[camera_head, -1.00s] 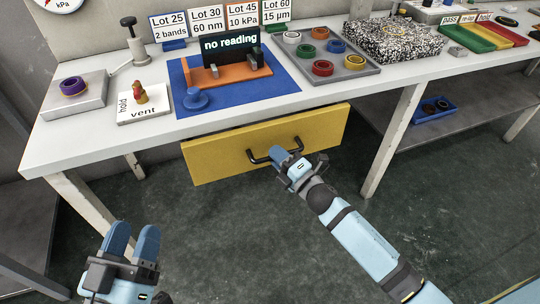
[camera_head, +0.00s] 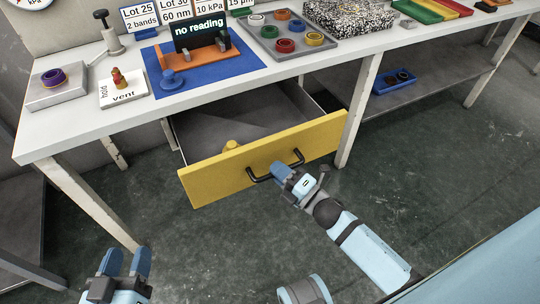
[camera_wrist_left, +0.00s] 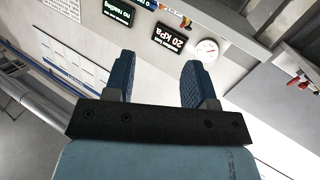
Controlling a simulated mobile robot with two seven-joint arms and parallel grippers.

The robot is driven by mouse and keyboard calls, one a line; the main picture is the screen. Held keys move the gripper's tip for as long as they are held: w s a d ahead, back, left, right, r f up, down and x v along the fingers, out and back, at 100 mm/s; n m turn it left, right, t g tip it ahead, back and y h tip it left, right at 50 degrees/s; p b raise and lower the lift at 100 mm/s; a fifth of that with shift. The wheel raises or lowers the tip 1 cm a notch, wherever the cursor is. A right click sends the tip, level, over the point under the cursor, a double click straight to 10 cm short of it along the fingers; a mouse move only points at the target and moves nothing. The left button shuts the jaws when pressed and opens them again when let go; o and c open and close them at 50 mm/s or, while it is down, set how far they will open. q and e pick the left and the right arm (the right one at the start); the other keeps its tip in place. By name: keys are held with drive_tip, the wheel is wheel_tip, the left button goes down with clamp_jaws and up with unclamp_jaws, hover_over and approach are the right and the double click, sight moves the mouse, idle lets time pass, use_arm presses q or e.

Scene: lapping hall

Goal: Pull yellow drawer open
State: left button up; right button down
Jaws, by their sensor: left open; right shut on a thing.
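The yellow drawer (camera_head: 222,175) hangs under the white bench and stands pulled out, with its grey inside showing behind the yellow front. A small yellow object (camera_head: 231,146) shows inside, just behind the front. The black handle (camera_head: 262,178) is a bar on the front. My right gripper (camera_head: 281,171) is shut on the handle near its middle; its fingers hide part of the bar. My left gripper (camera_head: 124,262) is open and empty at the lower left, well away from the drawer. In the left wrist view its two blue fingers (camera_wrist_left: 159,80) are apart with nothing between them.
The white bench top (camera_head: 65,130) carries a blue mat (camera_head: 240,68) with an orange fixture, a grey tray (camera_head: 310,50) of coloured rings, and a hold/vent plate (camera_head: 122,95). Bench legs (camera_head: 357,110) stand on both sides of the drawer. The floor in front is clear.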

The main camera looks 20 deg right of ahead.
use_arm(q)
drive_tip(key=shift+s+a+f+g+y, duration=0.1)
drive_tip(key=shift+a+f+g+y, duration=0.2)
drive_tip(key=shift+f, duration=0.3)
use_arm(e)
drive_tip(key=shift+s, duration=1.4)
use_arm(q)
drive_tip(key=shift+d+r, duration=0.1)
use_arm(e)
drive_tip(key=c, duration=1.1)
unclamp_jaws()
drive_tip(key=shift+c, duration=0.2)
use_arm(q)
drive_tip(key=shift+r, duration=0.3)
drive_tip(key=f, duration=0.1)
drive_tip(key=f+p, duration=0.1)
drive_tip(key=a+f+g, duration=0.1)
drive_tip(key=shift+s+a+f+y+p, duration=0.1)
drive_tip(key=shift+s+f+y+p, duration=0.1)
drive_tip(key=shift+s+y+p, duration=0.2)
use_arm(e)
drive_tip(key=v, duration=1.4)
